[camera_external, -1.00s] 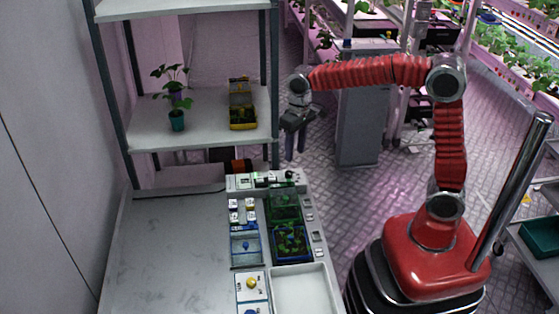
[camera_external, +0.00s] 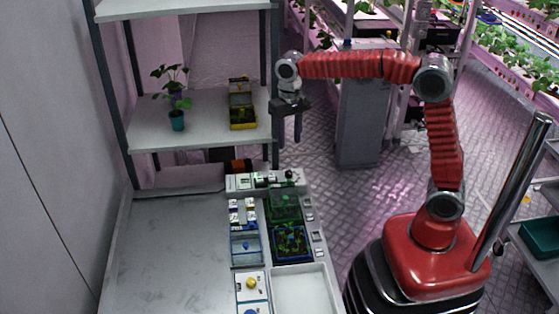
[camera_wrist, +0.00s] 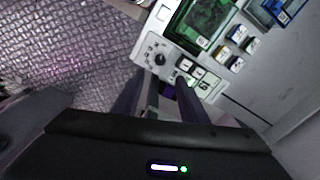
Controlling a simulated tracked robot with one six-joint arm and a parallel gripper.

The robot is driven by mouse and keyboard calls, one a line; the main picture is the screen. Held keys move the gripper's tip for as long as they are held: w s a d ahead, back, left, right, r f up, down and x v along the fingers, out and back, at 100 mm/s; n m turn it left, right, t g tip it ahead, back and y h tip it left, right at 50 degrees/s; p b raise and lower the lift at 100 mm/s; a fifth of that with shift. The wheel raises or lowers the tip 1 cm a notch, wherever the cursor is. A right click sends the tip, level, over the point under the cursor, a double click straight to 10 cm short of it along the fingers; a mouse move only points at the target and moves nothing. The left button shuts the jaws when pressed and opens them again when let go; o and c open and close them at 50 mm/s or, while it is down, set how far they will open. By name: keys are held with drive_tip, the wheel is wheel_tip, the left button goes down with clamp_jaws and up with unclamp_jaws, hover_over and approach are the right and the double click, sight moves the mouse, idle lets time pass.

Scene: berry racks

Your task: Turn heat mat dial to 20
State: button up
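A black round dial (camera_external: 289,174) sits at the right end of a white control panel (camera_external: 238,183) at the back of the bench. In the wrist view the dial (camera_wrist: 160,59) shows on the panel's left part, with markings around it too small to read. My gripper (camera_external: 290,139) hangs above and slightly behind the panel, fingers pointing down, apart from the dial. In the wrist view my gripper (camera_wrist: 158,90) has its two fingers spread with nothing between them. The dial lies just beyond the fingertips in that view.
Green and blue trays (camera_external: 286,205) and small packets (camera_external: 243,205) stand in front of the panel. A shelf (camera_external: 205,131) with a potted plant (camera_external: 177,119) and a yellow box (camera_external: 242,117) is at the left. The bench's left part is clear.

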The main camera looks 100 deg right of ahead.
sight(289, 172)
wheel_tip(289, 172, down, 14)
drive_tip(key=shift+r, duration=0.2)
idle(0.4)
drive_tip(key=shift+c, duration=0.4)
clamp_jaws()
